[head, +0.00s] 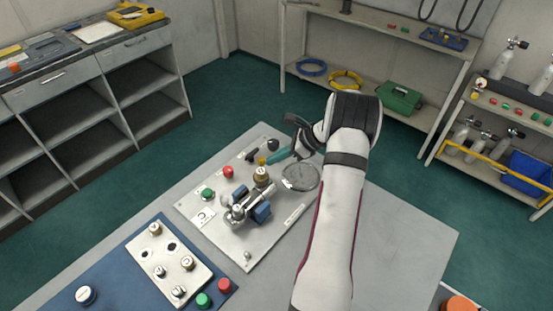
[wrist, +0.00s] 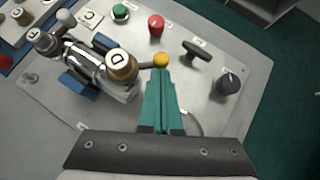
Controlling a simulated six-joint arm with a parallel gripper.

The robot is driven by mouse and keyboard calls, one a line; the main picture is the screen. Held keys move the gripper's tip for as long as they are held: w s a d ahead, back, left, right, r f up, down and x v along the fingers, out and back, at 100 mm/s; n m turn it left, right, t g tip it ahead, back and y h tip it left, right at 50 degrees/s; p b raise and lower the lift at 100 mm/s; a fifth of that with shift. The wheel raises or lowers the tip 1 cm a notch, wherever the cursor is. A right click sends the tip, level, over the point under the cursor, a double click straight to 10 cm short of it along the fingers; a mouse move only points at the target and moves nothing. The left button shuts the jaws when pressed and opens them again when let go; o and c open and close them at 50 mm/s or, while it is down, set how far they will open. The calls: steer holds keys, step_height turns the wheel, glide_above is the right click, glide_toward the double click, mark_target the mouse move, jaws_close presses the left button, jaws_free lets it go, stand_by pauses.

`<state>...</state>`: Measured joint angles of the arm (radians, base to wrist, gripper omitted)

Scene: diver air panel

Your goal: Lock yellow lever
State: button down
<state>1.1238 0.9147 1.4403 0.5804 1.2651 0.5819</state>
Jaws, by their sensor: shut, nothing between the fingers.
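The yellow knob (wrist: 161,61), which looks like the lever's end, sits on the light panel (wrist: 205,100) in the wrist view. A short dark rod seems to run left from it towards the brass cap marked D (wrist: 121,65). The knob also shows small in the head view (head: 262,160). My gripper (wrist: 160,74) has its teal fingers shut and empty, with the tips just below the knob in the wrist view. I cannot tell whether they touch it. In the head view my gripper (head: 268,158) is right of the knob, low over the panel.
A metal valve with blue parts (head: 262,212) stands left of my fingers in the wrist view. A red knob (wrist: 156,25), green knob (wrist: 120,12), black T-handle (wrist: 197,50) and black round knob (wrist: 229,81) surround the lever.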

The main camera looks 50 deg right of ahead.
mark_target(262, 157)
steer(key=shift+w+a+n+g+y, duration=0.3)
steer(key=shift+w+n+g+y, duration=0.25)
steer(key=shift+w+n, duration=0.4)
steer(key=shift+w+a+n+g+y, duration=0.35)
steer(key=shift+w+n+y, duration=0.3)
steer(key=shift+w+n, duration=0.25)
steer(key=shift+s, duration=0.2)
steer(key=shift+s+a, duration=0.15)
steer(key=shift+s, duration=0.5)
steer(key=v, duration=1.5)
steer(key=shift+s+r, duration=0.2)
steer(key=shift+r, duration=0.05)
